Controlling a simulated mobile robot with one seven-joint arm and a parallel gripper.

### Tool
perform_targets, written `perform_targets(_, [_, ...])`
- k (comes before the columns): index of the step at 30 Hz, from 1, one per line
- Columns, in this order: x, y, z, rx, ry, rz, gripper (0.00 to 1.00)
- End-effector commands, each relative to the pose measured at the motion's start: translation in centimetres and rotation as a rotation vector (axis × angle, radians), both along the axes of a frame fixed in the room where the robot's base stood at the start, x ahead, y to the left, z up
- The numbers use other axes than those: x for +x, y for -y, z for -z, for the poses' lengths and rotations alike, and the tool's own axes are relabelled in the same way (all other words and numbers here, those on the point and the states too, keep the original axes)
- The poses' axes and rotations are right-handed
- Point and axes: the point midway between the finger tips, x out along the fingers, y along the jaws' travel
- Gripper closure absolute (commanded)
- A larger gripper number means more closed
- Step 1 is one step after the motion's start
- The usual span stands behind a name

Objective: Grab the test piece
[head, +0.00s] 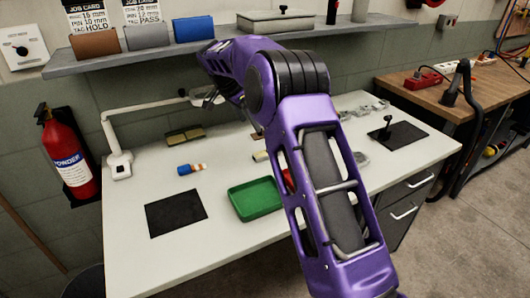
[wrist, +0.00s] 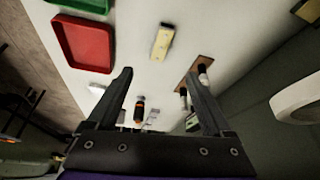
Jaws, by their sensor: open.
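None of the small parts is clearly marked as the test piece. In the wrist view a pale yellow block (wrist: 162,42) lies on the white bench beyond my fingertips, and a brown plate (wrist: 206,62) with dark and white cylindrical parts lies to its right, partly behind a finger. The block also shows in the head view (head: 260,156), beside my arm. My gripper (wrist: 158,75) is open, with its fingers apart and nothing held. An orange and black part (wrist: 138,112) shows between the fingers, farther back. In the head view my arm hides part of the bench.
A green tray (head: 255,210) and a red tray (wrist: 85,42) lie on the bench. A blue, orange and white part (head: 190,169), a black mat (head: 175,213) and a lamp (head: 118,160) are at left. A shelf (head: 130,53) runs above. The front left of the bench is clear.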

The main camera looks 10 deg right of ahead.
Motion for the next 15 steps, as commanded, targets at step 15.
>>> perform_targets(15, [2.0, 3.6, 9.4, -0.002, -0.001, -0.004, 0.15])
